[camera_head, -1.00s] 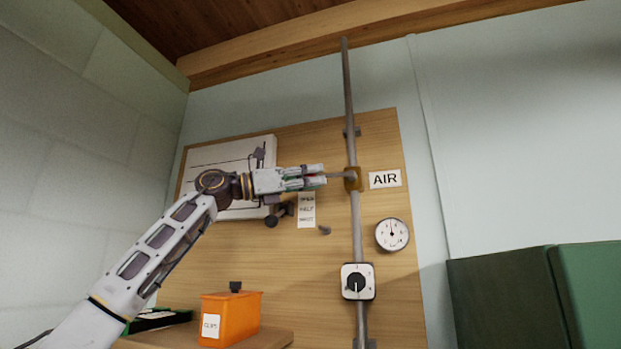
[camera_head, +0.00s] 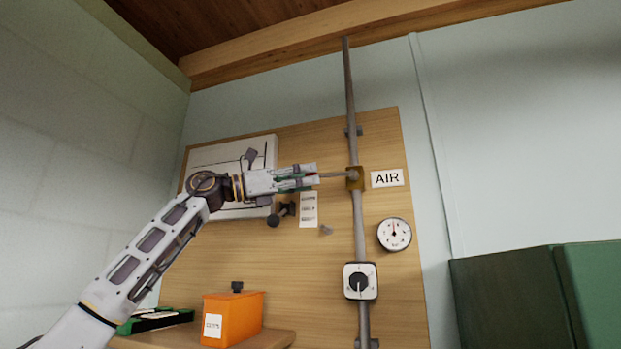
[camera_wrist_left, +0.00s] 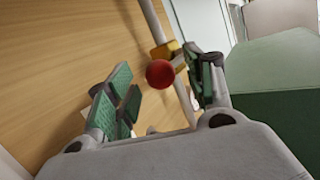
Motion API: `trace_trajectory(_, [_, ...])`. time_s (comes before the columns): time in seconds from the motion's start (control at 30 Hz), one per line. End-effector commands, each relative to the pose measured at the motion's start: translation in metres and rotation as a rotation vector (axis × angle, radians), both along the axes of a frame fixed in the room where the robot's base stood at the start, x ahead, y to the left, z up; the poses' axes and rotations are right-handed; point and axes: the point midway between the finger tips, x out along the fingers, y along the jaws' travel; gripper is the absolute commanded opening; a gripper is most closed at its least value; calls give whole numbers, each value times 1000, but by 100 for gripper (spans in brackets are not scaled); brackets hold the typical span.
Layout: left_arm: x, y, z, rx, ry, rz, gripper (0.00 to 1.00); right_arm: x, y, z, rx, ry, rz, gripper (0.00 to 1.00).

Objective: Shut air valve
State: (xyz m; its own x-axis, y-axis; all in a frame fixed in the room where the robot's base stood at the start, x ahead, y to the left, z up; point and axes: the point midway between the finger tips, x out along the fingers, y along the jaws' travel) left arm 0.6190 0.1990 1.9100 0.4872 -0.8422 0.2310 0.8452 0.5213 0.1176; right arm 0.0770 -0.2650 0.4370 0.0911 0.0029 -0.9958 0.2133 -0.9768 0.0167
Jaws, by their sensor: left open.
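The air valve's brass body (camera_head: 354,178) sits on a vertical grey pipe, next to the AIR sign (camera_head: 387,178). Its lever (camera_head: 334,175) points left, about level. In the left wrist view the lever's red ball end (camera_wrist_left: 160,74) shows in front of the brass body (camera_wrist_left: 165,50). My left gripper (camera_head: 312,175) is open, with its green-padded fingers at the lever's outer end. In the wrist view the ball appears between the fingers, nearer the right-hand ones. I cannot tell whether they touch it. My right gripper is out of view.
A round gauge (camera_head: 394,234) and a white box with a black knob (camera_head: 360,281) are right of and below the valve. A small paper label (camera_head: 308,210) hangs below my gripper. An orange bin (camera_head: 232,318) stands on a shelf. A green padded block (camera_head: 510,300) is at right.

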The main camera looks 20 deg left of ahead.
Motion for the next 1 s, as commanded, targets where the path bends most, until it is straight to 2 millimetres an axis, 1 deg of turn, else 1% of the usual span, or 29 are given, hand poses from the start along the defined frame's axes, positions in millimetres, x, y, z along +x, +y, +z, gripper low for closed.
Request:
trace_trajectory(0.03, [-2,6,-1,0,0,2,53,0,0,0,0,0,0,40])
trace_trajectory(0.5, [-30,56,-15,-4,0,2,53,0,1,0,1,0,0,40])
trace_trajectory(0.7, [-41,74,-20,-3,0,2,53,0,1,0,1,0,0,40])
trace_trajectory(0.83, [-45,81,-21,-4,0,2,53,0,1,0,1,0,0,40])
trace_trajectory(1.0, [-47,84,-22,-3,-1,2,53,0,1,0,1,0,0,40])
